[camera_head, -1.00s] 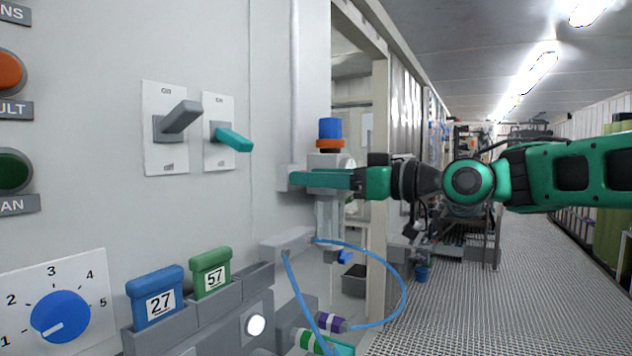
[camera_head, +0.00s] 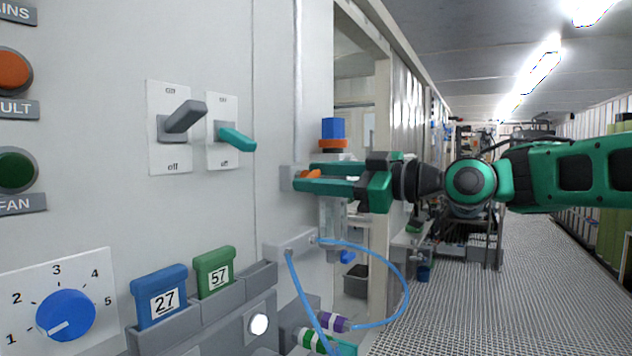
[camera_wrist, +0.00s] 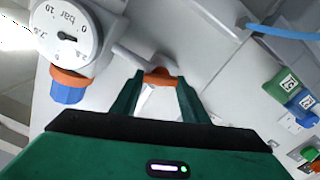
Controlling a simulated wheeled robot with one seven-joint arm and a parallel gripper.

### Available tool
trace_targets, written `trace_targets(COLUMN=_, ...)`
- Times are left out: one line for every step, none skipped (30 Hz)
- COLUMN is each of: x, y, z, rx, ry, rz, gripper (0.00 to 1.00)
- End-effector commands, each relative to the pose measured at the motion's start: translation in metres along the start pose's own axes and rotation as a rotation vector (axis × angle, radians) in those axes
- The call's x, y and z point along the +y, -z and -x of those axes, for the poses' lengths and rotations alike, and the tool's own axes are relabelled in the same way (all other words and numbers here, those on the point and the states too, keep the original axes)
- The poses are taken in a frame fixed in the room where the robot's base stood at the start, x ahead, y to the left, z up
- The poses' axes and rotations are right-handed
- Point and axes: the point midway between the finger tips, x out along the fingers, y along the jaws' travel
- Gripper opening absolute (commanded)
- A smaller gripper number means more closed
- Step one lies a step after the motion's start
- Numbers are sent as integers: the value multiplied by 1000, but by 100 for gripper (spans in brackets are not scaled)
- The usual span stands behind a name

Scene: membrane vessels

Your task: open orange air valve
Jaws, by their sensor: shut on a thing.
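The orange air valve handle (camera_head: 310,174) shows between my green fingertips, in front of the grey panel at the regulator. It also shows in the wrist view as an orange piece (camera_wrist: 158,75). My gripper (camera_head: 302,177) reaches in from the right and is shut on this handle, one finger on each side. The regulator has a blue knob (camera_head: 332,128) over an orange ring (camera_head: 332,144). Its round bar gauge (camera_wrist: 69,35) shows at upper left in the wrist view. My fingers hide part of the regulator body and the valve in the head view.
Two switches, one grey (camera_head: 184,117) and one teal (camera_head: 237,139), stick out left of the valve. A blue hose (camera_head: 395,270) loops below my gripper. Blue (camera_head: 160,295) and green (camera_head: 214,272) numbered blocks sit lower left. The grated aisle at right is open.

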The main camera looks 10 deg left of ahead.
Motion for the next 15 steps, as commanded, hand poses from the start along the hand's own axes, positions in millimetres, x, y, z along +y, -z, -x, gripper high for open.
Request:
trace_targets(x=6, y=-5, z=3, rx=-10, ry=-13, rz=43, gripper=18)
trace_targets(x=6, y=-5, z=4, rx=-11, ry=-13, rz=72, gripper=18)
trace_targets(x=6, y=-5, z=4, rx=-11, ry=-14, rz=109, gripper=18)
trace_targets(x=6, y=-5, z=4, rx=-12, ry=-14, rz=138, gripper=18)
trace_targets(x=6, y=-5, z=4, rx=-12, ry=-13, rz=167, gripper=18)
trace_targets(x=6, y=-5, z=4, rx=-12, ry=-13, rz=204, gripper=18)
trace_targets(x=6, y=-5, z=4, rx=-12, ry=-13, rz=233, gripper=18)
trace_targets(x=6, y=-6, z=4, rx=-13, ry=-13, rz=261, gripper=18)
trace_targets(x=6, y=-6, z=4, rx=-14, ry=-14, rz=299, gripper=18)
trace_targets(x=6, y=-6, z=4, rx=-14, ry=-14, rz=328, gripper=18)
trace_targets(x=6, y=-6, z=4, rx=-15, ry=-14, rz=356, gripper=18)
trace_targets(x=5, y=-6, z=4, rx=-15, ry=-13, rz=394, gripper=18)
trace_targets(x=5, y=-6, z=4, rx=-15, ry=-13, rz=422, gripper=18)
trace_targets(x=5, y=-6, z=4, rx=-15, ry=-13, rz=451, gripper=18)
trace_targets(x=5, y=-6, z=4, rx=-15, ry=-12, rz=489, gripper=18)
